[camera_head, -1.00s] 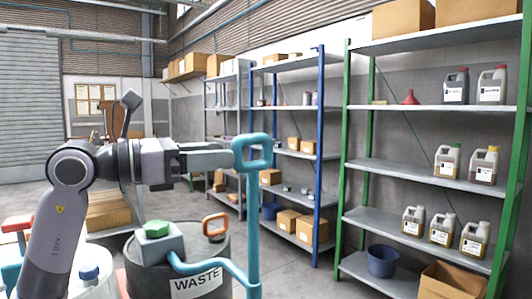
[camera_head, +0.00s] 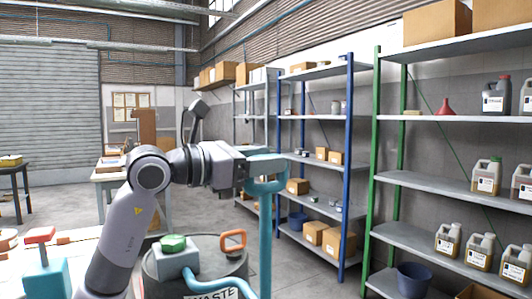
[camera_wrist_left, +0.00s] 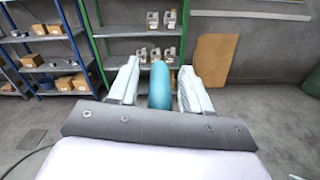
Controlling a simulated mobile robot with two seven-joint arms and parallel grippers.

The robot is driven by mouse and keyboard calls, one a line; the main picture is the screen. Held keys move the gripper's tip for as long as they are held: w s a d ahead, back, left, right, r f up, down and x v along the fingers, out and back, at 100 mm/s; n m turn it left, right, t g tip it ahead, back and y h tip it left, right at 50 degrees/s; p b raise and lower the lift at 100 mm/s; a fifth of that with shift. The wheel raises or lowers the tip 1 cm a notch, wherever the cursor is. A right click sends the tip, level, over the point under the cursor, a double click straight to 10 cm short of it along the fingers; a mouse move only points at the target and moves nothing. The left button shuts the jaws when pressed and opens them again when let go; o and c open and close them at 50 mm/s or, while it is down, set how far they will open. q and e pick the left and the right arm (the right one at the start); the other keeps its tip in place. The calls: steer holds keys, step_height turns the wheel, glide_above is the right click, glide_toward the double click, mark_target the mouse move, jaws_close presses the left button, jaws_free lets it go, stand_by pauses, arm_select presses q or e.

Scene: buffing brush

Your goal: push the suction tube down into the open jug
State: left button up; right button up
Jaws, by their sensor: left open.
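The suction tube (camera_head: 265,225) is a teal upright pipe with a looped handle (camera_head: 266,187) at its top. A teal hose (camera_head: 215,286) runs from it toward a grey box with a green knob (camera_head: 173,242) on a drum. My left gripper (camera_head: 262,165) is at the handle, with its fingers across the upper part of the loop. In the left wrist view the teal handle (camera_wrist_left: 160,86) stands between the two open fingers, with gaps visible on both sides. The tube's lower end and the open jug are not visible. My right gripper is out of view.
The drum marked WASTE (camera_head: 205,265), with an orange handle (camera_head: 233,240), stands close below my left arm. Shelves with capped jugs (camera_head: 487,178) and boxes line the right. A teal block with a red top (camera_head: 40,270) is at lower left. Floor is clear behind.

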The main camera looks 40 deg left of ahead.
mark_target(266, 290)
arm_select(q)
steer(key=shift+w+d, duration=0.1)
steer(key=shift+w, duration=0.25)
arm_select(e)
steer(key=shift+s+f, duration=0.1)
